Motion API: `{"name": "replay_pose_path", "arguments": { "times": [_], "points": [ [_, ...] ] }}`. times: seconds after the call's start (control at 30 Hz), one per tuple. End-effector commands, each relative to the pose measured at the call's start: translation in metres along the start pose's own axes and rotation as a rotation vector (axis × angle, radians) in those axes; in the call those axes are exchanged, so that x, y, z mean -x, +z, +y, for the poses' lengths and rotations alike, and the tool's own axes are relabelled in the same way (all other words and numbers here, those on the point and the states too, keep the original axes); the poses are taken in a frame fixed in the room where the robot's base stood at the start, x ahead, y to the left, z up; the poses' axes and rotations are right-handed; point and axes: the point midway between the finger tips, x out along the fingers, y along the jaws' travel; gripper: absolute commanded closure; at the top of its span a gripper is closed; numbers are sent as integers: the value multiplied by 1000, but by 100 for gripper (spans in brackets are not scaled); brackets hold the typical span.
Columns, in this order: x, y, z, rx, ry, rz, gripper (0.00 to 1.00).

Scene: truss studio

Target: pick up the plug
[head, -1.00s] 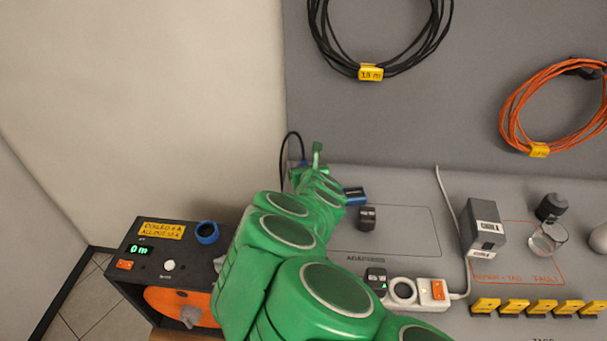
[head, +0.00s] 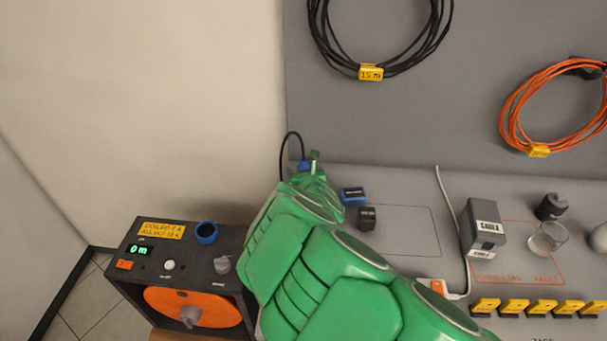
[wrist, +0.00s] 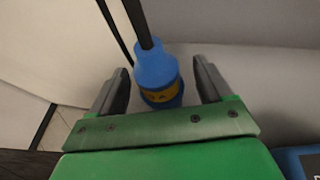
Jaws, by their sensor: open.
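The plug (wrist: 157,72) is blue with a yellow band, and a black cable runs up from its top. In the wrist view it stands between the two open fingers of my gripper (wrist: 160,88), with a gap showing on each side. In the head view a small part of the blue plug (head: 304,166) shows beside my gripper (head: 315,162), and my green arm hides the rest. I cannot tell what the plug's lower end rests on.
A blue adapter (head: 353,196) and a dark adapter (head: 367,217) lie close to the right of my gripper. A dark reel box (head: 120,262) stands at left. A grey box (head: 484,225) and yellow tags (head: 541,307) are further right. The back wall is close behind.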

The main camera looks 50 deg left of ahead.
Motion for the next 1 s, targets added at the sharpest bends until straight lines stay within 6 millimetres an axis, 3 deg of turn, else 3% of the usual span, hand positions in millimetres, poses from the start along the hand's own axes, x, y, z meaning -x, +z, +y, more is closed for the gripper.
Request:
{"name": "replay_pose_path", "arguments": {
  "times": [0.27,0.67,1.0],
  "points": [
    [-2,0,0,-1,0,0,21],
    [-1,0,0,-1,0,-1,81],
    [0,4,0,0,0,-2,82]
  ]
}}
